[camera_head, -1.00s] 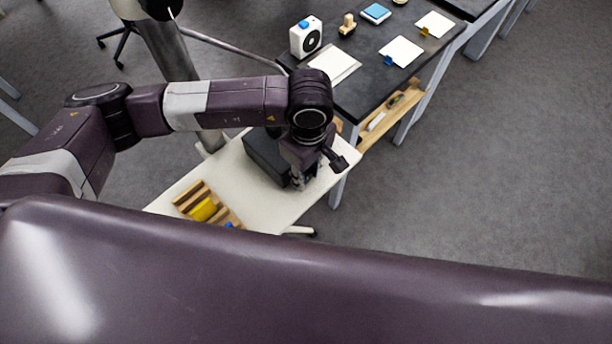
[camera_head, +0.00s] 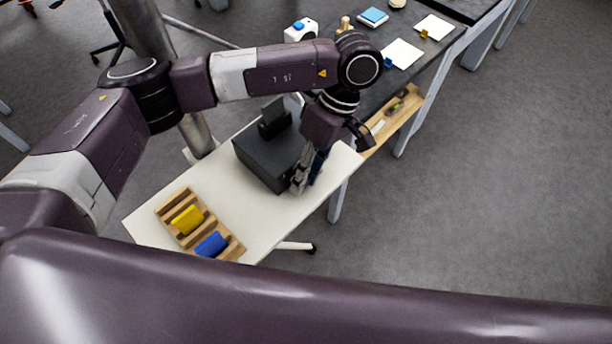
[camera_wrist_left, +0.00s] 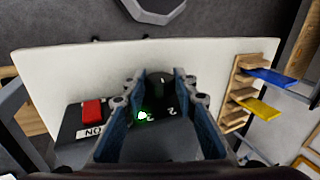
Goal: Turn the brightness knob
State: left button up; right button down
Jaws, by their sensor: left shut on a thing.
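The black box-shaped device (camera_head: 262,165) stands on the white table. In the left wrist view its face carries a round black knob (camera_wrist_left: 161,88), with white numerals and a green glow beside it. My left gripper (camera_head: 308,172) is at the right end of the device in the head view. In the left wrist view its two fingers (camera_wrist_left: 160,92) are on either side of the knob, shut on it. The fingers hide part of the device's face. My right gripper is not in view.
A red switch (camera_wrist_left: 92,112) with an ON label sits beside the knob. A wooden rack (camera_head: 165,210) with a yellow block (camera_head: 187,220) and a blue block (camera_head: 211,244) stands on the white table (camera_head: 290,212). A dark desk (camera_head: 440,60) adjoins it behind.

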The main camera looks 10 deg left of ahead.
pick_arm(q)
jog(key=o, duration=1.2)
jog(key=shift+c, duration=0.2)
jog(key=shift+w+r, duration=0.1)
jog(key=v, duration=0.7)
jog(key=shift+r, duration=0.1)
